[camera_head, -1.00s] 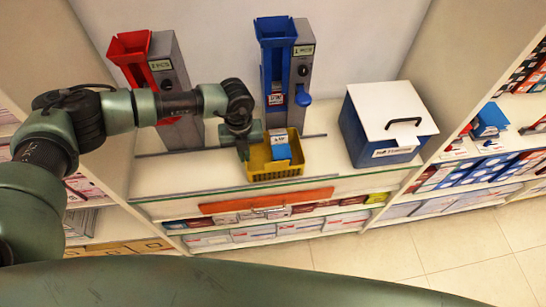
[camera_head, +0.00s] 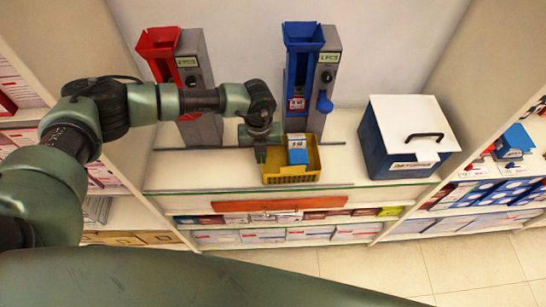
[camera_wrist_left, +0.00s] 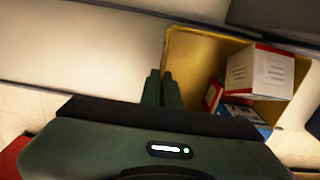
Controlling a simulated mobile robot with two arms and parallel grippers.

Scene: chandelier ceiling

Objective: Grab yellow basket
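The yellow basket (camera_head: 291,178) stands on the white counter near its front edge, below the blue dispenser. It holds a small blue-and-white box (camera_head: 297,150). The left wrist view shows the basket's wall (camera_wrist_left: 192,66) and several small boxes inside, one of them white and red (camera_wrist_left: 258,72). My left gripper (camera_head: 262,155) points down at the basket's left side. In the left wrist view its two fingers (camera_wrist_left: 161,88) are close together with the basket's rim between them. My right gripper is not in view.
A red dispenser (camera_head: 160,43) and a blue dispenser (camera_head: 303,38) stand at the back of the counter (camera_head: 215,172). A blue box with a white lid (camera_head: 408,125) stands on the right. Shelves with boxes lie below and at both sides.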

